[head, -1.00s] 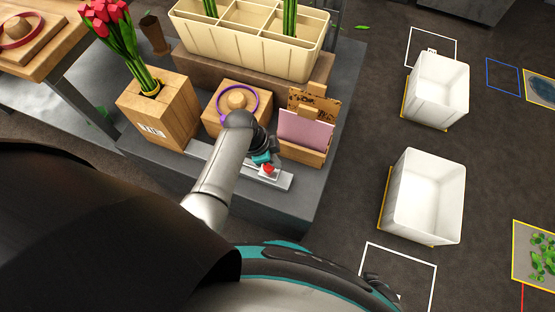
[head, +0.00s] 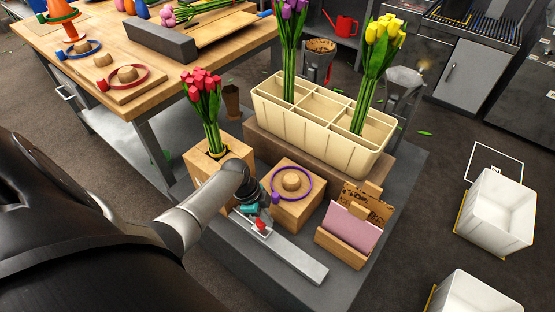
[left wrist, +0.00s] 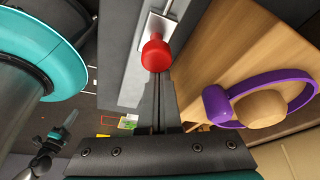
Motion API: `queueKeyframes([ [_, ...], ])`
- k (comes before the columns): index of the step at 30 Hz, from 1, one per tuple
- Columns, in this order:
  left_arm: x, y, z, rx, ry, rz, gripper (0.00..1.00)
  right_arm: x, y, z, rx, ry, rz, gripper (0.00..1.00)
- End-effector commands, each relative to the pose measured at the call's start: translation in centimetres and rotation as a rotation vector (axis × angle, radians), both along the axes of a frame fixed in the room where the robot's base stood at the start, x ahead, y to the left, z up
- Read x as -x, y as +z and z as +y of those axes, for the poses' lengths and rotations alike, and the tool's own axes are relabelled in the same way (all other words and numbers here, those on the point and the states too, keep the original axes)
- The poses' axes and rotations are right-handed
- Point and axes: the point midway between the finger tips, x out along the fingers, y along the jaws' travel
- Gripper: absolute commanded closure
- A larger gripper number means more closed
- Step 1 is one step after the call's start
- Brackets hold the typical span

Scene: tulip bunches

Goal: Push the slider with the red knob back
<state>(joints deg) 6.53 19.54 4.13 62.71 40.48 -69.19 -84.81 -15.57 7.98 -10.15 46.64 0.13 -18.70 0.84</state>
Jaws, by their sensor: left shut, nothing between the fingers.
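The slider's red knob (head: 261,225) sits on a small pale carriage near the left end of a grey rail (head: 295,258) along the platform's front. In the left wrist view the knob (left wrist: 155,53) is just beyond my fingertips. My left gripper (head: 254,209) points down at the knob from the left; its fingers (left wrist: 159,80) are shut with nothing between them. They look close against the knob; I cannot tell whether they touch. Part of another arm of mine (left wrist: 50,143) shows small in the left wrist view; its jaw state is unclear.
Behind the rail stand a wooden block with red tulips (head: 207,98), a block with a purple ring (head: 291,182) and a card holder (head: 342,247). A cream divided planter (head: 320,130) is farther back. White bins (head: 497,212) stand on the floor at right.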

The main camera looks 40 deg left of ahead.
Motion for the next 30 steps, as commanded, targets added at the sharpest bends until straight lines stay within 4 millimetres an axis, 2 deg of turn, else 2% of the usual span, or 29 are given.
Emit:
queueKeyframes([
  [3,0.0,0.0,0.5,-0.004,0.001,0.000,1.00,-0.1,0.0,0.1,-0.001,0.000,0.000,1.00],
  [16,0.0,0.1,0.5,-0.009,0.002,0.002,1.00,-0.1,0.1,0.1,-0.001,0.000,-0.002,1.00],
  [20,-0.2,0.2,-0.4,-0.007,0.003,0.002,1.00,0.6,0.0,-0.3,0.002,-0.001,0.003,1.00],
  [26,-0.7,0.5,-3.4,0.002,0.004,-0.001,1.00,2.4,0.1,-1.7,0.014,-0.001,0.005,1.00],
  [30,-0.4,3.3,-2.5,-0.005,0.006,-0.003,1.00,3.8,1.6,-0.6,0.002,0.003,0.027,1.00],
])
